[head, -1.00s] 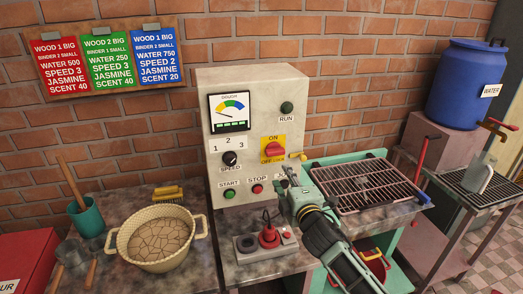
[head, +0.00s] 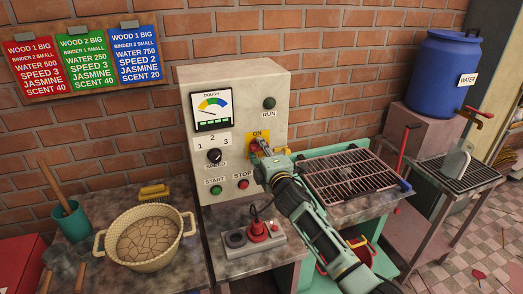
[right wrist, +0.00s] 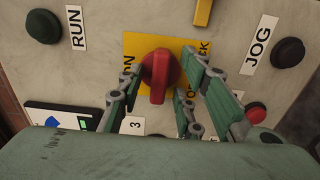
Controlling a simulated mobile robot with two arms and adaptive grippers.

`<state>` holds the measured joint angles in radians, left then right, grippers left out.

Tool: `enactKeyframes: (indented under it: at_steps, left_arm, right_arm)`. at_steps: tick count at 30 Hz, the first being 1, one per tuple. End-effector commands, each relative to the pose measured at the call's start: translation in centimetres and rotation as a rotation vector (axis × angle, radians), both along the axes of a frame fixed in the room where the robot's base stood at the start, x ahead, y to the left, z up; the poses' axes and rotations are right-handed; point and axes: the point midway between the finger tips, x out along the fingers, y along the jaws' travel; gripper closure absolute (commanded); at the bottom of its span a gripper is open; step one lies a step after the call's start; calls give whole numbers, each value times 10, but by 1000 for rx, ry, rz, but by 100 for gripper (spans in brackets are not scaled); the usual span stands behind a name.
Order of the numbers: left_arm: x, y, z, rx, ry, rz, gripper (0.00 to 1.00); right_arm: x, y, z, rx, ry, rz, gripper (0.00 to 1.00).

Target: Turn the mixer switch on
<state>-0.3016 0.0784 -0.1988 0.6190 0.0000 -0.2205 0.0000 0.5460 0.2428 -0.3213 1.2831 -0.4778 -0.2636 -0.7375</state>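The mixer switch is a red rotary knob on a yellow plate (head: 259,138) on the pale control box (head: 235,88). In the right wrist view, the red knob (right wrist: 160,77) shows clearly, with its handle roughly at right angles to the direction from ON to OFF. My right gripper (head: 260,157) is at the knob and hides much of it in the head view. In the right wrist view, my right gripper (right wrist: 163,85) is open, with one finger on each side of the knob. Whether a finger touches it is unclear. My left gripper is out of view.
A JOG button (right wrist: 287,52) and a RUN button (right wrist: 43,26) flank the plate. Below are a speed dial (head: 214,156) and START and STOP buttons. A wire rack (head: 350,178) stands right of the box; a pot (head: 145,250) stands left.

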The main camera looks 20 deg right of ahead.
Motion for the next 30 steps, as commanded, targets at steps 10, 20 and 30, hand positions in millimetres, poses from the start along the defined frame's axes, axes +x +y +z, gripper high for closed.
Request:
enactKeyframes:
  at_steps: [10, 20, 30]
  left_arm:
    - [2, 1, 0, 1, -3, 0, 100]
    - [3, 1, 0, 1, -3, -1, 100]
    - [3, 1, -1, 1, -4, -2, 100]
  right_arm:
    - [0, 0, 0, 0, 0, 0, 79]
    - [0, 0, 0, 0, 0, 0, 100]
    - [0, 0, -1, 37, 2, 0, 100]
